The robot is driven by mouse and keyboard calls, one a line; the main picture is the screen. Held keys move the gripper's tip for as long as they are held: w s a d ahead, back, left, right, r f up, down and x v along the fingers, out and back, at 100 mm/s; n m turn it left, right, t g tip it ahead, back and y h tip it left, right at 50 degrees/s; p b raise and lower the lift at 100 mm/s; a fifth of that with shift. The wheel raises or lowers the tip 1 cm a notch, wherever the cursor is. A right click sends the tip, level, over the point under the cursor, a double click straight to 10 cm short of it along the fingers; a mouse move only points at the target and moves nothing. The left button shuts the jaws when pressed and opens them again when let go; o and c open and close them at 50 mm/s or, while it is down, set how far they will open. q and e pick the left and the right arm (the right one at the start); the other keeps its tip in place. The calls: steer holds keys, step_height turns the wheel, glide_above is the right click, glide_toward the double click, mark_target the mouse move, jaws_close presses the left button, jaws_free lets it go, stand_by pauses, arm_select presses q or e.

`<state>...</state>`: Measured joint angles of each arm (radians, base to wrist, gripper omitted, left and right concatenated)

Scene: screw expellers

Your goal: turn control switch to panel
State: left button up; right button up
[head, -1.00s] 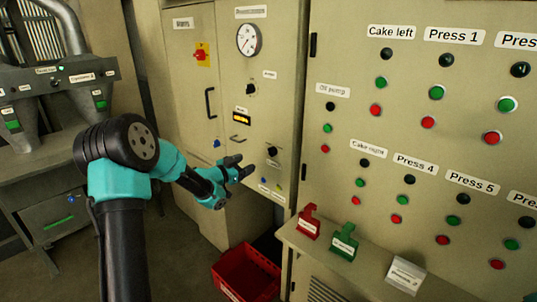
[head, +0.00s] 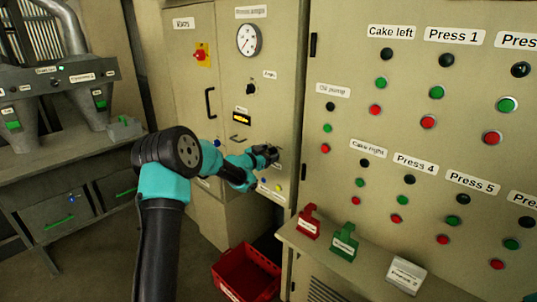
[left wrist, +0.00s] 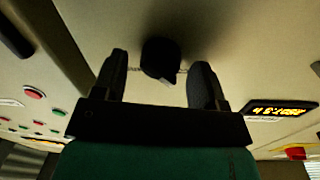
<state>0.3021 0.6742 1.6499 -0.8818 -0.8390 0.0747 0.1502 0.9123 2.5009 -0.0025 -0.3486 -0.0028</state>
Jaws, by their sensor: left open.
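The control switch, a black rotary knob (left wrist: 160,58), is on the beige cabinet front in the left wrist view. It sits between the two dark fingers of my left gripper, with a gap on each side. My left gripper (head: 267,156) is open and reaches the lower right part of the narrow cabinet door in the head view, where it hides the knob. Small markings flank the knob, but I cannot read them. My right gripper is not in view.
A lit yellow display (head: 241,117) and a second black knob (head: 251,89) are above on the same door. A panel of red and green buttons (head: 437,92) is on the right. A shelf with red and green tags (head: 344,243) juts out below. A red bin (head: 247,274) stands underneath.

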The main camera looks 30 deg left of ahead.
arm_select(q)
steer(key=c, duration=0.9)
steer(key=shift+m, duration=0.4)
steer(key=m, duration=0.8)
steer(key=shift+d, duration=0.1)
steer(key=m+y, duration=0.1)
steer(key=m, duration=0.3)
steer(key=shift+s+m, duration=0.1)
steer(key=shift+m, duration=2.1)
